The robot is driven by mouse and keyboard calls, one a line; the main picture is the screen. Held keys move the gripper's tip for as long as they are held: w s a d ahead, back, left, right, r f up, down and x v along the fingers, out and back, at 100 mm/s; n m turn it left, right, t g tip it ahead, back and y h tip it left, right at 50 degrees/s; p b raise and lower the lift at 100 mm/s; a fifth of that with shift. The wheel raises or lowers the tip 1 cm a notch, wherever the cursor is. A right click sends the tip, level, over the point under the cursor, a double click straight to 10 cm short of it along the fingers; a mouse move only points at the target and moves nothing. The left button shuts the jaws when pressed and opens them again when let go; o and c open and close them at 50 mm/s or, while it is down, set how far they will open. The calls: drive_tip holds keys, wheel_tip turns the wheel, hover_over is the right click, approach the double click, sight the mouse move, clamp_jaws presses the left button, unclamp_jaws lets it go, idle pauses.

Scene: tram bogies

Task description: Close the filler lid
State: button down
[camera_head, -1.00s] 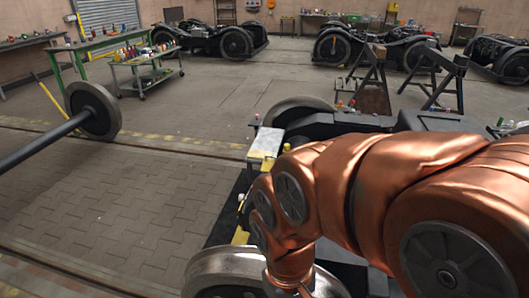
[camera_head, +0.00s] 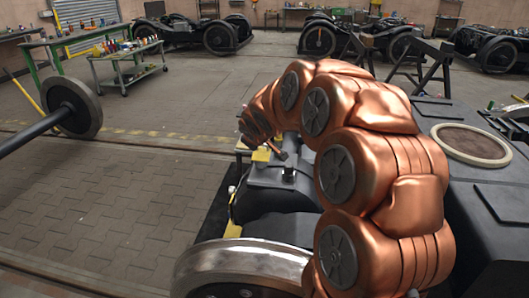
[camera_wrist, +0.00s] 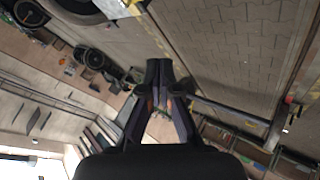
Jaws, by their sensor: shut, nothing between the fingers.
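My gripper (camera_wrist: 158,72) shows in the wrist view with its dark fingers together and nothing between them. It points out over the open floor and touches nothing that I can see. In the head view my arm arches over the near bogie (camera_head: 275,197), with its end near the bogie's far left corner; the fingers are not clear there. A small black upright cylinder (camera_head: 289,173) stands on the bogie below the arm, near a thin red-orange piece (camera_head: 281,154). I cannot tell whether either belongs to the filler lid. No filler lid is clearly visible, and my arm hides part of the bogie.
A shiny wheel (camera_head: 235,262) is at the bogie's near end. A round pale-rimmed opening (camera_head: 470,145) is on the dark body at right. A loose wheelset (camera_head: 73,107) lies at left. A green cart (camera_head: 128,66) stands behind it. The paved floor (camera_head: 130,190) between is clear.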

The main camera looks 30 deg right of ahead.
drive_tip(key=w+d+f+n+t+b, duration=0.35)
drive_tip(key=w+d, duration=0.45)
drive_tip(key=w, duration=0.3)
drive_tip(key=w+d+f+n+t+y+b, duration=0.25)
drive_tip(key=w+d+f+n, duration=0.2)
drive_tip(key=d+f, duration=0.35)
drive_tip(key=n+y+b, duration=0.2)
drive_tip(key=n+b, duration=0.1)
hover_over(264, 156)
drive_tip(key=shift+t, duration=0.4)
drive_tip(key=shift+s+f, duration=0.2)
drive_tip(key=shift+f, duration=5.45)
drive_tip(key=shift+w, duration=0.1)
drive_tip(key=shift+w+r+p, duration=0.1)
drive_tip(key=shift+r+p, duration=0.1)
drive_tip(key=shift+p, duration=0.9)
